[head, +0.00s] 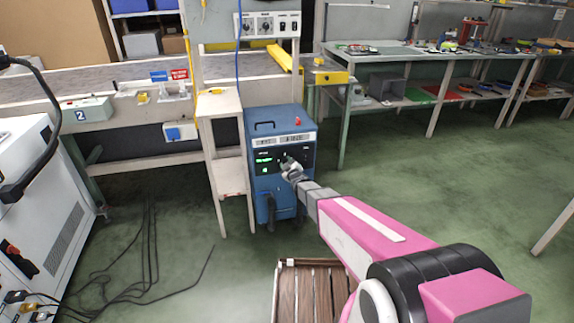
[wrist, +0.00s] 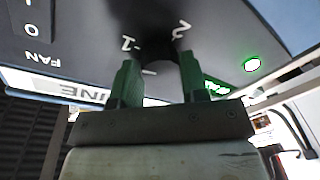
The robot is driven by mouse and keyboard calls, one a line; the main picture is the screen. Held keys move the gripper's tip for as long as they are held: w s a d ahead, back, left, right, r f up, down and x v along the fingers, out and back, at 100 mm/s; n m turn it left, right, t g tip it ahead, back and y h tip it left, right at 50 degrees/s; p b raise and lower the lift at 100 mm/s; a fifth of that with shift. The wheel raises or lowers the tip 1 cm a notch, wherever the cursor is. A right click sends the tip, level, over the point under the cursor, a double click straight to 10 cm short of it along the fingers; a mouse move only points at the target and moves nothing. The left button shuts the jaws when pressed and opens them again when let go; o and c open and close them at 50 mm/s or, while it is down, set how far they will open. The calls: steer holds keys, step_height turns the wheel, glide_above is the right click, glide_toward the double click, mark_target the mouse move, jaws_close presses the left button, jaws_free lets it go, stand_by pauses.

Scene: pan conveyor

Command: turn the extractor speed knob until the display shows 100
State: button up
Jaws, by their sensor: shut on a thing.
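The blue extractor unit (head: 262,195) stands on the floor with a dark front panel. Green lit characters on its display (head: 264,161) are too small to read. My gripper (head: 287,163) is at the right part of this panel and hides the knob there. In the wrist view, the two green fingers of my gripper (wrist: 158,78) are shut on the dark knob (wrist: 157,52). Panel marks "-1" and "2" show around it. A green lit spot (wrist: 251,65) is to the right, and the word FAN is at the left.
A narrow white stand (head: 230,150) is just left of the unit. A workbench (head: 415,58) with parts runs along the back right. A slatted wooden pallet (head: 312,295) lies in front, beside my arm. Cables (head: 147,250) lie on the left floor; the right floor is clear.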

steer(key=m, duration=0.6)
steer(key=shift+f+t, duration=0.1)
steer(key=shift+t, duration=0.2)
steer(key=shift+m, duration=0.3)
steer(key=o, duration=0.9)
steer(key=shift+s, duration=0.1)
steer(key=v, duration=1)
steer(key=shift+s, duration=0.35)
steer(key=shift+d, duration=0.15)
